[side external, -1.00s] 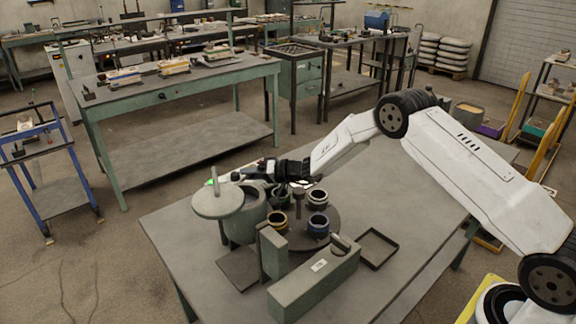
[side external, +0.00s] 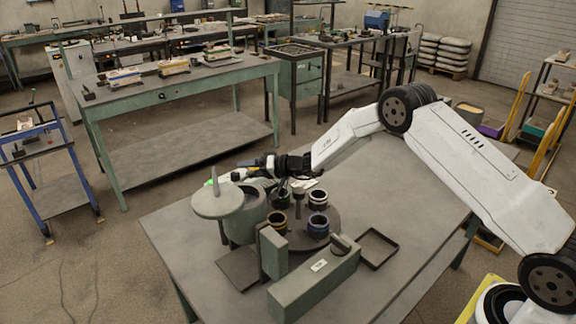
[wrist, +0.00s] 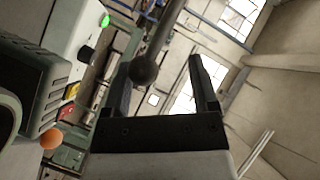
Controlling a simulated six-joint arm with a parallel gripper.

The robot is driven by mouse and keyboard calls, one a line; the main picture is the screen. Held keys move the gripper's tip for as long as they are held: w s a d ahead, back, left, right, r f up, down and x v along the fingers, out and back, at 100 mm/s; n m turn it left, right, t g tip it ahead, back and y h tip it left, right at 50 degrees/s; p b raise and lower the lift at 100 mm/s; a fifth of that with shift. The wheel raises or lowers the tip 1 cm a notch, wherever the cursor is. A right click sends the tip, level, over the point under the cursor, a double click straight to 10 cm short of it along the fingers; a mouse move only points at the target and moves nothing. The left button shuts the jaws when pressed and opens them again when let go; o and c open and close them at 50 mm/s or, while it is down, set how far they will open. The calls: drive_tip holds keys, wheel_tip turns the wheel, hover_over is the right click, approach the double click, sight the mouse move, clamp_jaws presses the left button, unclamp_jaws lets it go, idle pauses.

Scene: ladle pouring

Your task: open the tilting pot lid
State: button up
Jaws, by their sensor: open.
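The pot (side external: 246,222) is a grey-green cylinder at the left of the near table. Its round pale lid (side external: 211,205) lies roughly level, offset to the left, and part of the pot's mouth shows beside it. A flat upright piece (side external: 214,179) stands on the lid. My gripper (side external: 242,170) is just behind the pot and lid, pointing left. In the wrist view, my gripper (wrist: 160,88) is open, with a dark ball on a rod (wrist: 143,70) appearing between its fingers, nearer the left one. I cannot tell whether they touch or what the rod belongs to.
Several small cups, one of them dark blue (side external: 318,226), stand on a round dark stand (side external: 331,216) right of the pot. A green-grey block (side external: 313,286) and an empty square frame (side external: 393,252) are in front.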

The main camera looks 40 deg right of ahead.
drive_tip(key=s+r, duration=1.1)
drive_tip(key=s, duration=0.3)
drive_tip(key=shift+d+r, duration=0.2)
drive_tip(key=shift+d, duration=0.15)
idle(0.3)
drive_tip(key=shift+w+a+f, duration=0.1)
drive_tip(key=shift+a, duration=0.1)
clamp_jaws()
drive_tip(key=w+f+n+g+h, duration=0.2)
drive_tip(key=w+n+g+h, duration=0.2)
drive_tip(key=w, duration=0.7)
drive_tip(key=n+h, duration=0.2)
drive_tip(key=n, duration=0.2)
drive_tip(key=shift+d+f, duration=0.3)
drive_tip(key=shift+f, duration=0.05)
